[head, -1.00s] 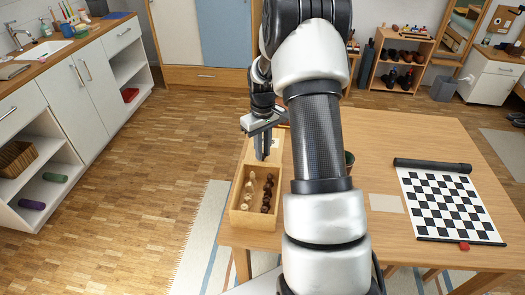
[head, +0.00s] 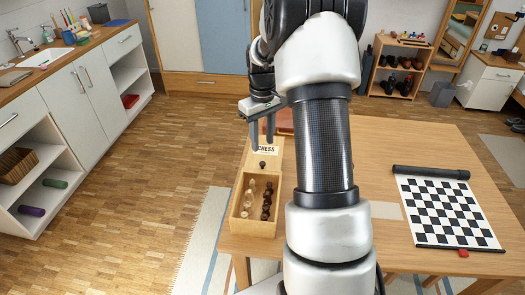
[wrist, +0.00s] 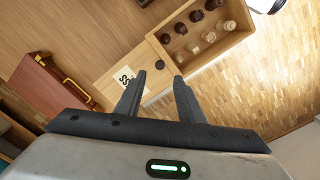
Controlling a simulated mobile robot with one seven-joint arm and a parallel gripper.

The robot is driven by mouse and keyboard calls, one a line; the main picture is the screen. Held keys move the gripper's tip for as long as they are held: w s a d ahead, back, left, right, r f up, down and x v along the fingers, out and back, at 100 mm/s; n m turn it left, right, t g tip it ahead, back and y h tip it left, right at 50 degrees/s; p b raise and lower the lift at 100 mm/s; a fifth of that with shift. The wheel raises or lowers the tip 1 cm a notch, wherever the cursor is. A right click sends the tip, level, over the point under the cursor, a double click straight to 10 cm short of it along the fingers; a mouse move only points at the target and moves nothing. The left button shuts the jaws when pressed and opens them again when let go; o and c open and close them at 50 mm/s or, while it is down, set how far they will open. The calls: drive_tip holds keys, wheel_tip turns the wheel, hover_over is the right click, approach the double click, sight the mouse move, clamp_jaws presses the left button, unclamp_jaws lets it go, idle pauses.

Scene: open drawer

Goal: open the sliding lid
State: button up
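The wooden chess box (head: 234,222) stands near the left edge of the table. Its lid (head: 255,176), with a white CHESS label (head: 265,150) and a dark knob (head: 262,164), lies back over the far part. The near part is uncovered, showing light pieces (head: 249,198) and dark pieces (head: 266,205). My gripper (head: 262,146) is open and empty above the lid, just beyond the knob. My arm hides part of the table.
A reddish-brown case (wrist: 50,85) lies beyond the box, partly hidden in the head view. A chessboard mat (head: 450,212) and a black tube (head: 431,172) lie on the right of the table. The floor left of the box is clear.

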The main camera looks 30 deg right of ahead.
wheel_tip(320, 180, up, 9)
drive_tip(key=shift+r+p, duration=0.2)
drive_tip(key=shift+p, duration=0.25)
drive_tip(key=shift+s, duration=0.1)
